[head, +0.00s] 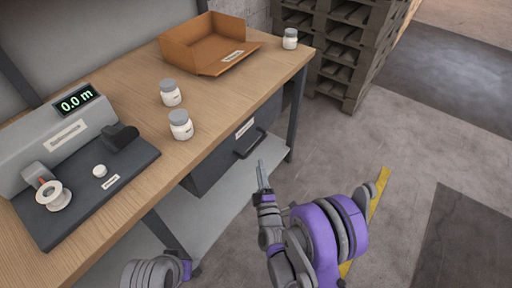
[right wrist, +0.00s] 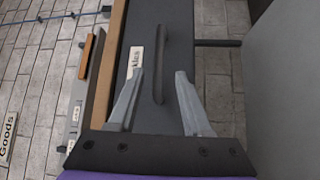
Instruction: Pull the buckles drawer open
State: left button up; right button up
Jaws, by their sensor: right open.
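The buckles drawer (head: 215,163) is a dark grey box under the bench top, with a white label and a dark bar handle (head: 250,146). Its front looks closed. In the right wrist view the drawer front (right wrist: 176,110) fills the middle, with the handle (right wrist: 159,60) ahead of my fingers and a partly hidden label ending in "kles". My right gripper (head: 262,168) is open and empty, just in front of the handle; in the right wrist view its fingertips (right wrist: 160,74) lie either side of the handle's line. I cannot tell the exact gap.
The wooden bench (head: 130,215) holds an orange-brown open tray (head: 228,68), several white jars with grey lids, and a grey measuring device (head: 62,137) reading 0.0 m. Stacked pallets (head: 345,45) stand behind. The floor before the drawer (head: 400,130) is clear.

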aim_at(256, 143)
jog(key=w, duration=0.3)
jog(key=w+a+r, duration=0.1)
jog(key=w, duration=0.6)
jog(key=shift+a+r+b, duration=0.2)
jog(key=shift+r+b, duration=0.05)
jog(key=shift+b, duration=0.1)
grip_shut()
dwell(0.8)
